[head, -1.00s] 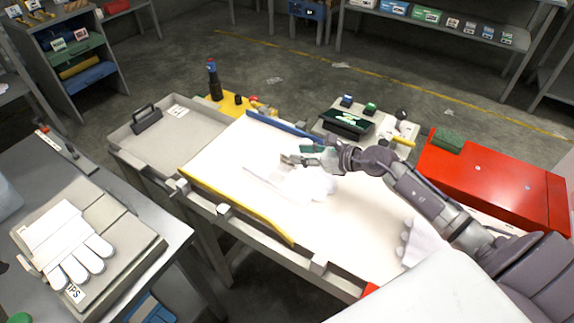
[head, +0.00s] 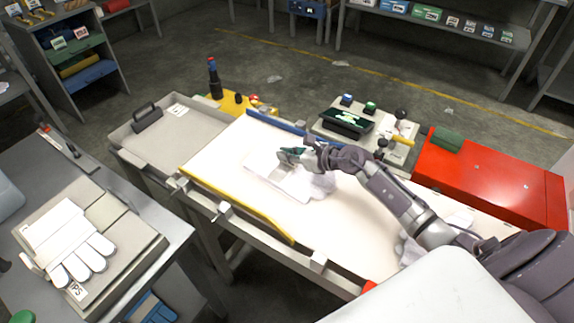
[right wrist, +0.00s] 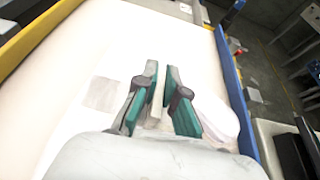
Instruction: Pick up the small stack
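A thin white stack (head: 270,182), apparently film gloves, lies on the pale worktable (head: 235,205); its outline is faint against the white top. My right gripper (head: 287,154) is at the far edge of this stack, low over the table. In the right wrist view its green-and-grey fingers (right wrist: 161,72) stand close together with a narrow gap. A pale strip shows between them, but I cannot tell whether it is stack or tabletop. A pale square (right wrist: 104,94) lies left of the fingers and a whitish shape (right wrist: 217,118) right of them. My left gripper is out of view.
A yellow rail (head: 235,207) and a blue rail (head: 275,122) edge the worktable. A red box (head: 490,185) stands right, a grey tray (head: 180,135) left. A white glove (head: 70,240) lies on the left bench. A control panel (head: 365,125) is behind.

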